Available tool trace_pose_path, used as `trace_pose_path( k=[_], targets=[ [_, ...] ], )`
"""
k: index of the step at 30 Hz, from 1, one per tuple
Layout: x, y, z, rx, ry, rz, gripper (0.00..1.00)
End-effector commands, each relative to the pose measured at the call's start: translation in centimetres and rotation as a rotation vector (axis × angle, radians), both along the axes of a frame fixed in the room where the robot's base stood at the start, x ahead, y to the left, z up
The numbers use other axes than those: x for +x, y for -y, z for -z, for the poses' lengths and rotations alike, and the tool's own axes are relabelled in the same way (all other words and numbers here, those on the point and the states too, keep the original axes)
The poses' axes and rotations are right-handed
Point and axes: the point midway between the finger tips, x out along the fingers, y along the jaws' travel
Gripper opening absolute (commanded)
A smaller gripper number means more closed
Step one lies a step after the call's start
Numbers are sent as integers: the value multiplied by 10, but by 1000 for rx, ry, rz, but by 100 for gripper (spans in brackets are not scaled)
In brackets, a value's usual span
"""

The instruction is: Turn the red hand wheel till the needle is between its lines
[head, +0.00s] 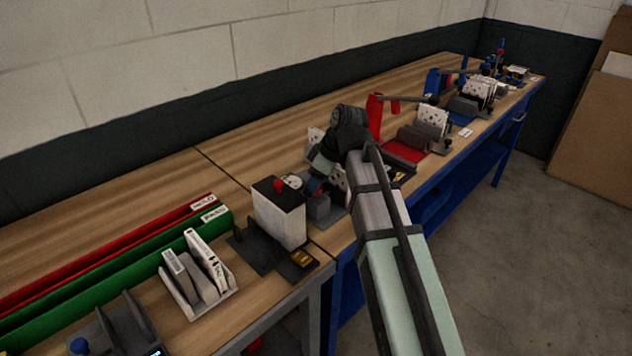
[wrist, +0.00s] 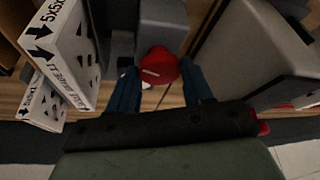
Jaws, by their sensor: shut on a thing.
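The red hand wheel (wrist: 158,68) shows in the wrist view between my blue fingertips, against a grey block (wrist: 162,22). A pale mark crosses the wheel's face. My gripper (wrist: 158,84) is shut on the wheel, one finger on each side. In the head view my gripper (head: 316,188) is low beside the white cabinet, and I cannot make out the wheel there. A small round pale dial (head: 294,182) shows just left of my gripper. Its needle and lines are too small to read.
The white cabinet (head: 280,222) with a dark top and red knob (head: 279,185) stands close left of my gripper. Boxed filters (wrist: 68,45) stand close by in the wrist view. Green (head: 120,275) and red troughs lie left. More stations line the bench to the right.

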Motion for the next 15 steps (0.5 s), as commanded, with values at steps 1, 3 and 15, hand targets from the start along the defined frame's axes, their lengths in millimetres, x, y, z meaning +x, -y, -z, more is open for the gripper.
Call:
trace_pose_path(
  k=[1,3,15],
  targets=[
    [-1,0,0,0,1,14,20],
    [-1,0,0,0,0,43,20],
    [-4,-2,0,-1,1,360,20]
  ],
)
